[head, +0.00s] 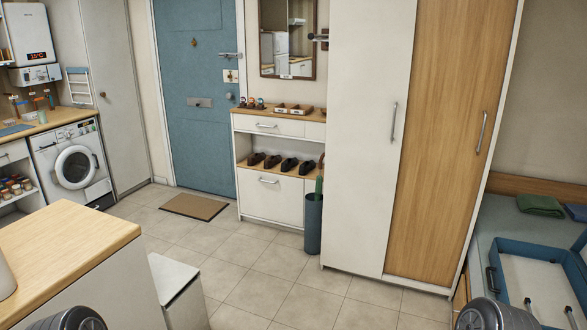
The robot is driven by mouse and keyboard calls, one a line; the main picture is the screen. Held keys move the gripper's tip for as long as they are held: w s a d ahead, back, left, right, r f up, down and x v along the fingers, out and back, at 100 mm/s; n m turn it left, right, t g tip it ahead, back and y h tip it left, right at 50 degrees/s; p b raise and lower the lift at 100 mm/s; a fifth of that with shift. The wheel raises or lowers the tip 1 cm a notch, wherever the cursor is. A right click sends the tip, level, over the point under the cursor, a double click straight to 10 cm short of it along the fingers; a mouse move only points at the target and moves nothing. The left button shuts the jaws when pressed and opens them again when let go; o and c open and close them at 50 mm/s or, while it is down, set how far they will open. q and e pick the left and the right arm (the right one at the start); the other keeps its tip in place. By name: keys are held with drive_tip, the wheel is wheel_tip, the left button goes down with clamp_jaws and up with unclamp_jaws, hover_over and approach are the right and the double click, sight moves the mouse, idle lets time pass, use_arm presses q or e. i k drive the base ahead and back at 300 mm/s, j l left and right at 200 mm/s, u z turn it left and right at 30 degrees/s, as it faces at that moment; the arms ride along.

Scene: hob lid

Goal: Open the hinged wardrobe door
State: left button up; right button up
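The tall wardrobe stands right of centre in the head view, with a white door (366,130) on the left and a wood-toned door (440,150) on the right. Both doors look closed. The white door has a vertical metal handle (393,121) near its right edge. The wood door has a similar handle (482,132) near its right edge. Which door is hinged cannot be told. Grey rounded parts, apparently of my arms, show at the bottom left and bottom right edges.
The tiled floor (285,297) before the wardrobe is clear. A dark bin (313,228) stands by its left side, next to a shoe cabinet (272,198). A wood-topped counter (65,248) and white box (178,285) are at lower left.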

sight(372, 42)
drive_tip(key=i+z, duration=0.1)
drive_tip(key=i, duration=0.35)
drive_tip(key=i+j+z, duration=0.1)
drive_tip(key=i, duration=0.35)
drive_tip(key=i+j+z, duration=0.1)
drive_tip(key=i, duration=0.3)
drive_tip(key=i+j+z, duration=0.15)
drive_tip(key=i+z, duration=0.25)
drive_tip(key=i+j+z, duration=0.95)
drive_tip(key=j+z, duration=0.15)
drive_tip(key=i+j+z, duration=0.1)
drive_tip(key=j, duration=0.3)
